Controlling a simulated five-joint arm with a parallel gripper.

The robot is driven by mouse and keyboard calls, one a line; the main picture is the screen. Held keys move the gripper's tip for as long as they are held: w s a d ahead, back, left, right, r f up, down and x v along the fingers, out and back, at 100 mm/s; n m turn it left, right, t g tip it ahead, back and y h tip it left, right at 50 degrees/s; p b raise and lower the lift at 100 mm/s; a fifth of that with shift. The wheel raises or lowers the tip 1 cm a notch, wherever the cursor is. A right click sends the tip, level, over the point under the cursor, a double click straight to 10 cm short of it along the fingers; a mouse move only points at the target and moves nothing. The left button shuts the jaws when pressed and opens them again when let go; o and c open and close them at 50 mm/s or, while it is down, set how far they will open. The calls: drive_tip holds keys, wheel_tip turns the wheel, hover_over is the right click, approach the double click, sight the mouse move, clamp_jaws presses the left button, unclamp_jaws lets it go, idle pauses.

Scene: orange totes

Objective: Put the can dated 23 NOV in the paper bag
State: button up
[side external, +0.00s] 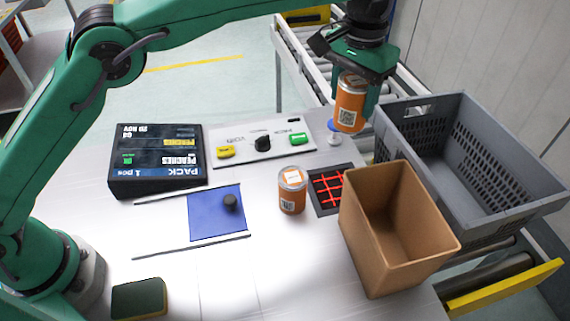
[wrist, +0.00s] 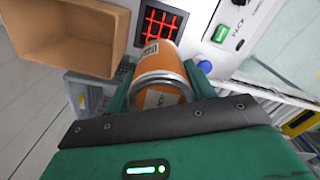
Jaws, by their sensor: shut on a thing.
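My gripper (side external: 356,90) is shut on an orange can (side external: 347,112) with a printed code on its side, held up above the table at the back right. In the wrist view the held can (wrist: 162,78) shows its lid end between the fingers; its date is too small to read. A second orange can (side external: 292,190) stands upright on the table. The open brown paper bag (side external: 371,240) stands at the right front and looks empty; it also shows at the upper left of the wrist view (wrist: 35,63). My gripper is behind and above the bag, not over its opening.
A grey crate (side external: 487,185) stands on the roller conveyor just right of the bag. A display box (side external: 157,184), a button panel (side external: 235,155), a blue mat with a dark knob (side external: 205,220) and a red grid (side external: 328,188) occupy the table. The front middle is clear.

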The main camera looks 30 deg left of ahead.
wheel_tip(320, 180, up, 2)
drive_tip(key=shift+r, duration=0.1)
drive_tip(key=shift+s+d, duration=5.35)
drive_tip(key=shift+d, duration=1.7)
wheel_tip(320, 180, down, 16)
drive_tip(key=shift+m, duration=0.3)
drive_tip(key=shift+f, duration=2.6)
drive_tip(key=shift+f, duration=0.1)
drive_tip(key=o, duration=1.2)
